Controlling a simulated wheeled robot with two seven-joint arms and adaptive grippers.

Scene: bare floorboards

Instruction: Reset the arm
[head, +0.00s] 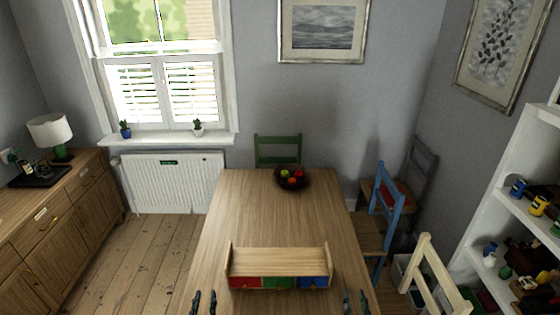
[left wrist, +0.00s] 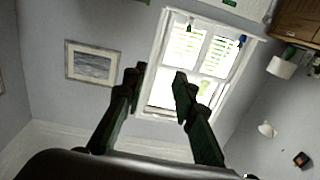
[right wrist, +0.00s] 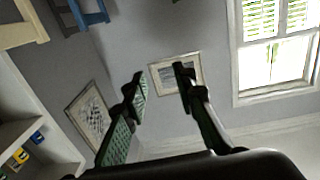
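My left gripper (head: 203,302) shows at the bottom edge of the head view, at the near left of the wooden table (head: 235,205). In the left wrist view its two fingers (left wrist: 157,82) are apart with nothing between them. My right gripper (head: 356,302) shows at the bottom edge of the head view, at the near right of the table. In the right wrist view its fingers (right wrist: 160,80) are also apart and empty. The rest of both arms is out of the head view.
A wooden organizer (head: 278,262) with red, green and blue drawer fronts stands on the table between the grippers. A dark fruit bowl (head: 306,182) sits at the far end. Chairs, including a blue one (head: 388,200) and a cream one (head: 428,270), line the right side. The table's middle is clear.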

